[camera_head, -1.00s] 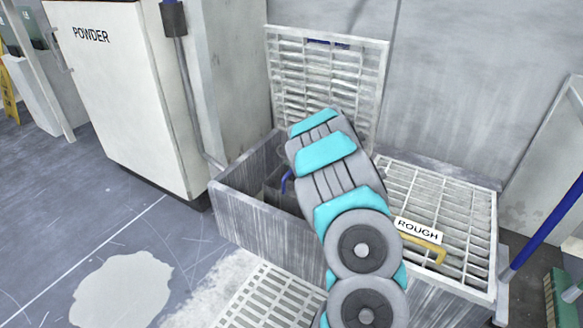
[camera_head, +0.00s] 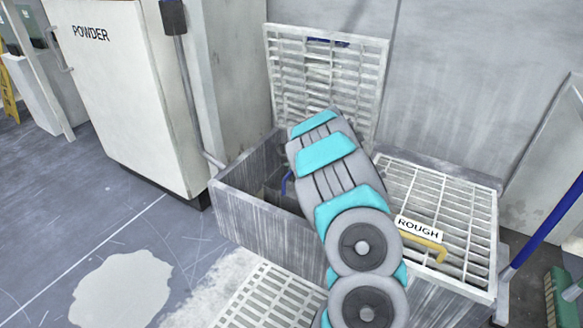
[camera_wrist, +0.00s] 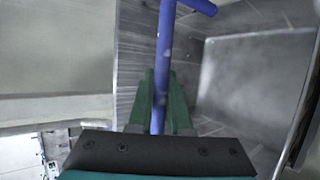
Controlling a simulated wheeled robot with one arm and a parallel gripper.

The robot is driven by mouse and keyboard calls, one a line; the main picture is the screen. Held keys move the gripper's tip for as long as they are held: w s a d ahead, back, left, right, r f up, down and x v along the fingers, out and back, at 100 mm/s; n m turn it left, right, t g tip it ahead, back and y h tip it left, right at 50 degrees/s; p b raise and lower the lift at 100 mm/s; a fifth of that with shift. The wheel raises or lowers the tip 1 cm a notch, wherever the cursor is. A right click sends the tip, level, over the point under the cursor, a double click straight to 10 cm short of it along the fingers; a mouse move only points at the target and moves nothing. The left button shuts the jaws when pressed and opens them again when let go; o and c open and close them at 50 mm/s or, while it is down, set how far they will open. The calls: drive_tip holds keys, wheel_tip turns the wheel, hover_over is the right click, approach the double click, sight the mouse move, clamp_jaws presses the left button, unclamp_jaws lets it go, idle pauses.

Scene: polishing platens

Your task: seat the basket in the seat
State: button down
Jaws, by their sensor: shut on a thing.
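The open left compartment of the grey trough (camera_head: 262,222) lies under a raised white grate, with my arm reaching over and into it. A small blue bar (camera_head: 286,184) shows inside it, left of my arm. In the wrist view the green fingers of my gripper (camera_wrist: 159,108) are shut on a blue handle bar (camera_wrist: 163,60) with a crosspiece at its top end. I take this bar for the basket's handle; the basket's body cannot be made out. My arm hides my gripper in the head view. The seat cannot be told apart in the dark interior.
The raised grate (camera_head: 283,68) leans on the back wall. A closed grate (camera_head: 446,203) with a ROUGH label (camera_head: 417,228) and a yellow handle covers the right compartment. A POWDER cabinet (camera_head: 120,95) stands left.

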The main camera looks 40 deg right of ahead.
drive_tip(key=shift+f, duration=2.35)
drive_tip(key=c, duration=0.8)
unclamp_jaws()
drive_tip(key=shift+f, duration=0.1)
drive_tip(key=shift+o, duration=0.2)
drive_tip(key=v, duration=0.7)
drive_tip(key=shift+s+r+p, duration=0.2)
drive_tip(key=shift+s+p, duration=0.15)
drive_tip(key=shift+p, duration=0.1)
